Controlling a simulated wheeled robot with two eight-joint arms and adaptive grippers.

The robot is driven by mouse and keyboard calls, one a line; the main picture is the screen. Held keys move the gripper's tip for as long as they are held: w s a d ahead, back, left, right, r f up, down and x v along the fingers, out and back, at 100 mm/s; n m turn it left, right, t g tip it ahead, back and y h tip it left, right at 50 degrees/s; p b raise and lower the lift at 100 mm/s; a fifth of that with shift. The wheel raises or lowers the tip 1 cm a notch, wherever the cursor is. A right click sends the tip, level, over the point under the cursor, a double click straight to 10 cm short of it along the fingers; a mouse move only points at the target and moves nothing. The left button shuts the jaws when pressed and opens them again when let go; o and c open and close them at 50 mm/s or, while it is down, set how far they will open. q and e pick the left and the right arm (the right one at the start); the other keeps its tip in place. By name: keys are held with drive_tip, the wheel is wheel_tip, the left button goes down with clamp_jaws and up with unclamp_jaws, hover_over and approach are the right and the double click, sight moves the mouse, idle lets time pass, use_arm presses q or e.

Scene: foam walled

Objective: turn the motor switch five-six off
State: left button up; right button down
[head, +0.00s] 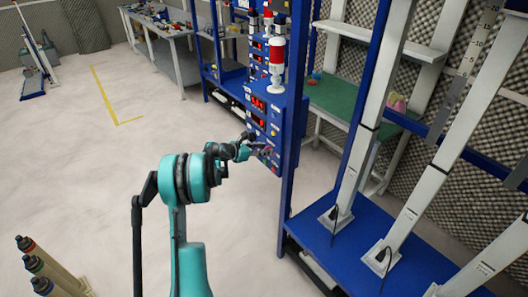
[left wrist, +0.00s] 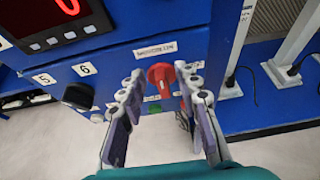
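A red switch knob (left wrist: 161,74) sits on the blue control panel (left wrist: 185,12), under a white label (left wrist: 156,49) too small to read surely. A black switch (left wrist: 78,96) is further left, below plates marked 5 (left wrist: 44,78) and 6 (left wrist: 84,69). My left gripper (left wrist: 163,82) is open, its fingers on either side of the red knob with visible gaps; I cannot tell how far the tips are from the panel. In the head view my left gripper (head: 262,150) is at the panel's lower front and hides the knob. My right gripper is not in view.
A red digital display (left wrist: 68,12) is above the switches. A green button (left wrist: 153,97) is below the red knob. A red-and-white signal lamp (head: 277,62) tops the cabinet. A blue post (head: 293,110) stands close right of the gripper. Open floor (head: 90,170) lies left.

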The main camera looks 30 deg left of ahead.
use_arm(q)
drive_tip(key=shift+w+d+f, duration=0.1)
drive_tip(key=shift+w, duration=0.1)
clamp_jaws()
drive_tip(key=shift+d+m, duration=0.1)
drive_tip(key=shift+m, duration=0.2)
drive_tip(key=shift+s+d+f+m+t+y+b, duration=0.2)
drive_tip(key=shift+d+f+m+t+y+b, duration=0.55)
drive_tip(key=shift+m, duration=1.4)
drive_tip(key=shift+s+f+m+t+y+b, duration=0.15)
drive_tip(key=shift+m+t+y+b, duration=0.6)
drive_tip(key=shift+m, duration=1.35)
drive_tip(key=shift+s+d+f+m+t+y+b, duration=0.2)
drive_tip(key=shift+d+f+m+t+y+b, duration=0.2)
drive_tip(key=shift+m+t+y, duration=1.25)
drive_tip(key=shift+m+g+h, duration=0.45)
drive_tip(key=shift+m+h, duration=0.2)
drive_tip(key=shift+m, duration=0.05)
